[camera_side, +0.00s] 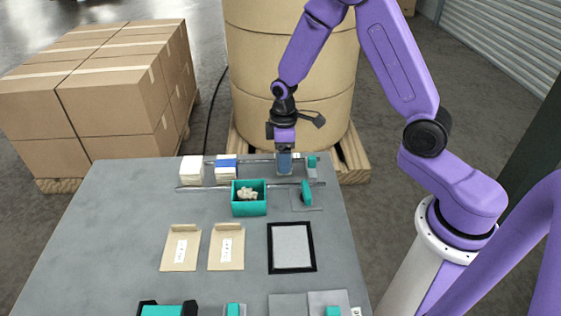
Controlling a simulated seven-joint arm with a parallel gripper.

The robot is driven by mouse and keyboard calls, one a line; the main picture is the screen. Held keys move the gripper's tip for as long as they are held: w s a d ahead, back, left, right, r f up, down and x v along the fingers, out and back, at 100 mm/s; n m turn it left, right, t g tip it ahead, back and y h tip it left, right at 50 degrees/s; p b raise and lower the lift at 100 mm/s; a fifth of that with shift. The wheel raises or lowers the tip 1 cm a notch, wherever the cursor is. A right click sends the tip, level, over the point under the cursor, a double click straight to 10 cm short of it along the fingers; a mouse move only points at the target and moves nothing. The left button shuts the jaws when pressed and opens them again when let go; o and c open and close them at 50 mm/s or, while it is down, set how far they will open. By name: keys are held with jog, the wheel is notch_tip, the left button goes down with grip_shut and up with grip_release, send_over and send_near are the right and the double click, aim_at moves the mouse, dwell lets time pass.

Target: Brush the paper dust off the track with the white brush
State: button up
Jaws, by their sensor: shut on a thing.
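The track shows as two thin metal rails at the back of the grey table: a rear rail (255,161) and a front rail (205,187). My gripper (284,164) points down over the right part of the rear rail. It is shut on a small blue-grey thing (284,168), too small to identify; I cannot tell whether it touches the rail. I cannot make out a white brush for certain. Paper dust is too fine to see at this size.
White stacks (192,171) stand at the back left, one blue-banded (226,167). A teal box (249,209) holds crumpled paper. A teal piece (306,194) stands right of it. Two tan envelopes (181,255) and a black-framed panel (292,268) lie nearer. Cartons and a large roll stand behind.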

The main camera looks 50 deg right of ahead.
jog(key=shift+r, duration=2.65)
